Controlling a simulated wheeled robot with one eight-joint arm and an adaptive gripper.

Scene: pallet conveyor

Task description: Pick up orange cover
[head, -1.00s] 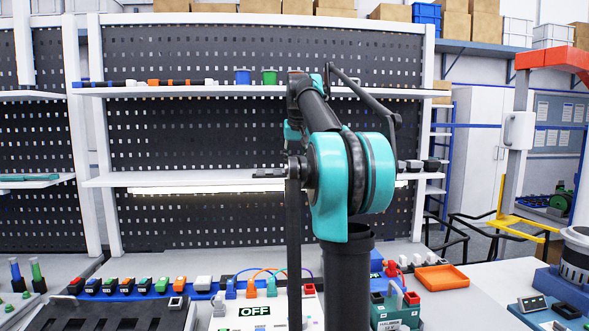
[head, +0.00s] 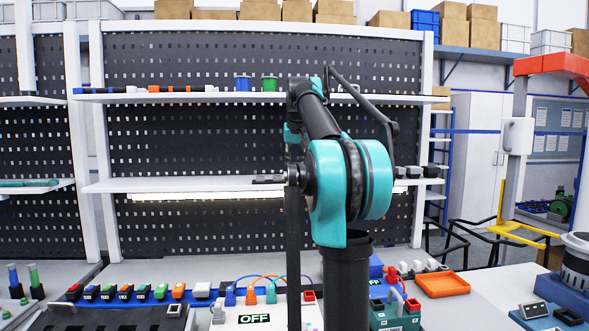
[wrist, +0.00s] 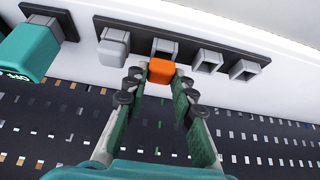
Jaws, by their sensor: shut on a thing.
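An orange cover (wrist: 161,71) shows in the wrist view as a small block at the front of a grey square socket in a dark strip. My gripper (wrist: 160,83) has a fingertip on each side of it and is shut on it. The cover sits against the socket's opening; I cannot tell whether it is still seated there. In the head view my arm shows from the side, and the gripper itself cannot be made out.
The dark strip (wrist: 128,27) also holds a light grey cover (wrist: 114,47) and empty sockets (wrist: 207,62). A teal box (wrist: 28,50) stands at its left. In the head view, an orange tray (head: 442,285) lies on the bench, and shelves stand behind my arm.

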